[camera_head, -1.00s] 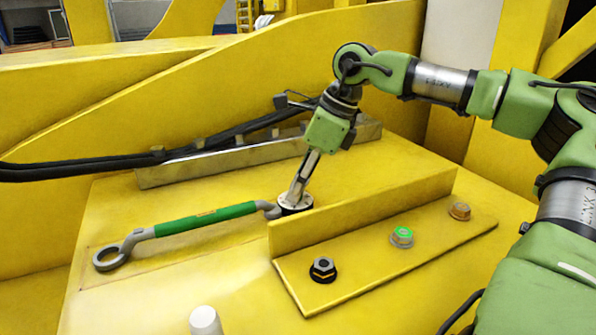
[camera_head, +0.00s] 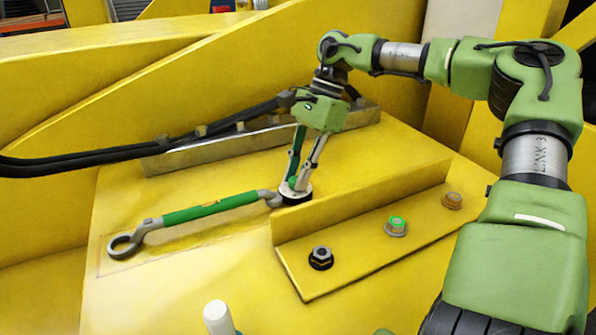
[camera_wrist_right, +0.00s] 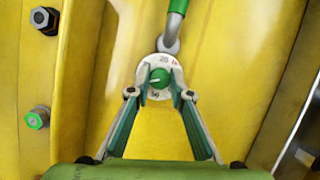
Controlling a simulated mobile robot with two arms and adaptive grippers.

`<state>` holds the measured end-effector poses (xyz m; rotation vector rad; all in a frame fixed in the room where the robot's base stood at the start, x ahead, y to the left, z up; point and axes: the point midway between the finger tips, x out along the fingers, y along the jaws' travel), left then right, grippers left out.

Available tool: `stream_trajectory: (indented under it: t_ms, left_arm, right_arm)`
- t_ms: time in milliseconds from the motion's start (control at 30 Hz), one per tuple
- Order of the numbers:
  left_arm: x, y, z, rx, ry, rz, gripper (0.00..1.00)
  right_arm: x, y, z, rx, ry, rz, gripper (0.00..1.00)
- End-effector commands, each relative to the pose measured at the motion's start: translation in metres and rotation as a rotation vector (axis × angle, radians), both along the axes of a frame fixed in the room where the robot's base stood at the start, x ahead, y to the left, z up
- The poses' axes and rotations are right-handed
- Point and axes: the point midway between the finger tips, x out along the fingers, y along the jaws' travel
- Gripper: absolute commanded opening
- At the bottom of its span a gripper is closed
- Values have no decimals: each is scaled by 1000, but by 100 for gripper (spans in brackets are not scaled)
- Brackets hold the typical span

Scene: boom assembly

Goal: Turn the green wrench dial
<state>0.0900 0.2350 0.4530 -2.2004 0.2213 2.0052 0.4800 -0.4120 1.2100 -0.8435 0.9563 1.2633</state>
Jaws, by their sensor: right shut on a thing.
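The wrench (camera_head: 205,213) has a green handle, a grey ring end at the left and a round dial head at its right end. It lies on the yellow plate. The dial (camera_head: 296,193) has a white numbered face on a black base. In the right wrist view a green knob (camera_wrist_right: 160,78) sits at the centre of the dial face. My right gripper (camera_head: 294,186) points down onto the dial. In the wrist view its fingertips (camera_wrist_right: 160,84) close around the green knob from both sides.
A raised yellow flange (camera_head: 365,197) stands right beside the dial. Beyond it are a black bolt (camera_head: 321,258), a green-topped bolt (camera_head: 396,226) and a brownish bolt (camera_head: 452,200). Black cables (camera_head: 90,166) and a metal rail (camera_head: 185,158) run behind.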

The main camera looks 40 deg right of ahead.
Motion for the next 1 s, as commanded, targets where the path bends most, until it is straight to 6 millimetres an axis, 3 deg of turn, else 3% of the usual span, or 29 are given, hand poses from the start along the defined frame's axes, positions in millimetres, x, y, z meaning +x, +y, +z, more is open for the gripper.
stream_trajectory:
  t_ms: [700, 733, 800, 1000]
  left_arm:
    - [0, 0, 0, 0, 0, 0, 40]
    - [0, 0, 0, 0, 0, 0, 40]
    - [0, 0, 0, 0, 0, 0, 40]
    - [0, 0, 0, 0, 1, 0, 40]
  right_arm:
    - [1, -1, 0, -3, 0, 80, 0]
    - [1, -1, 0, -3, 0, 80, 22]
    - [1, -1, 0, -2, 0, 80, 37]
    - [1, 0, 0, -1, 0, 79, 37]
